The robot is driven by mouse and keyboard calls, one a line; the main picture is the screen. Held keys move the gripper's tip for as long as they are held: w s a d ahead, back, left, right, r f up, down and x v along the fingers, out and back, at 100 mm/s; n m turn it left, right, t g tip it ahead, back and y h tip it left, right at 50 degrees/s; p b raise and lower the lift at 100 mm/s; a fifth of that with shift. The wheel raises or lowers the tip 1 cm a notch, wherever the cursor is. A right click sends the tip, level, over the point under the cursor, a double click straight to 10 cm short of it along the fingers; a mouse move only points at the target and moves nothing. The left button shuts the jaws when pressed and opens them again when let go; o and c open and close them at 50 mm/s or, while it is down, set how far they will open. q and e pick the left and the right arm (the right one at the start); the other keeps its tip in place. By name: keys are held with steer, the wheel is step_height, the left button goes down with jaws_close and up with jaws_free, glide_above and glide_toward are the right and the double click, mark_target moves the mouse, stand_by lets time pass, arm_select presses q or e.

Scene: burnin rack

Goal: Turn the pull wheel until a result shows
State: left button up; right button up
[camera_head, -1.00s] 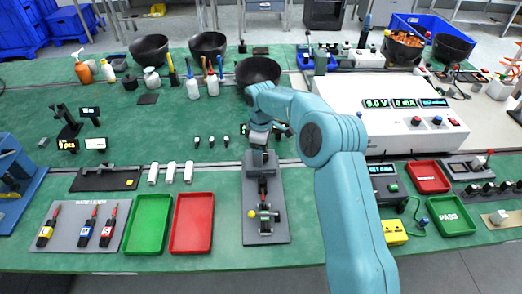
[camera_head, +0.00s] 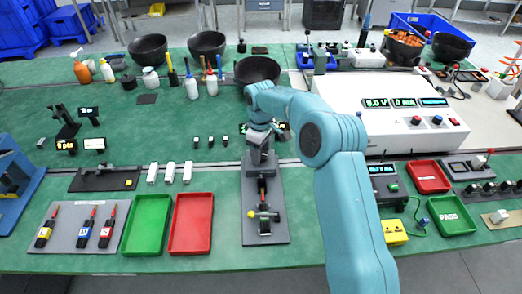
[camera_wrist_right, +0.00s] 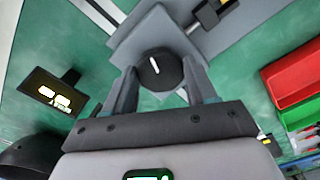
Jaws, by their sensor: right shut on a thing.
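The pull wheel (camera_wrist_right: 160,70) is a dark round knob with a white mark, on a grey block. In the right wrist view it sits between the two fingers of my right gripper (camera_wrist_right: 163,92), which is shut on it. In the head view my right gripper (camera_head: 260,160) points down at the far end of a grey fixture plate (camera_head: 278,228); the wheel is hidden there. A small dark display (camera_wrist_right: 50,95) with blurred yellow-white figures stands left in the wrist view. My left gripper is not in view.
A white power supply (camera_head: 400,118) stands to the right. Black bowls line the back.

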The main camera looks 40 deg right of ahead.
steer(key=m, duration=0.6)
steer(key=shift+a+f+m, duration=0.2)
steer(key=shift+m, duration=0.1)
steer(key=m+b, duration=0.1)
steer(key=m, duration=0.4)
steer(key=shift+m, duration=0.3)
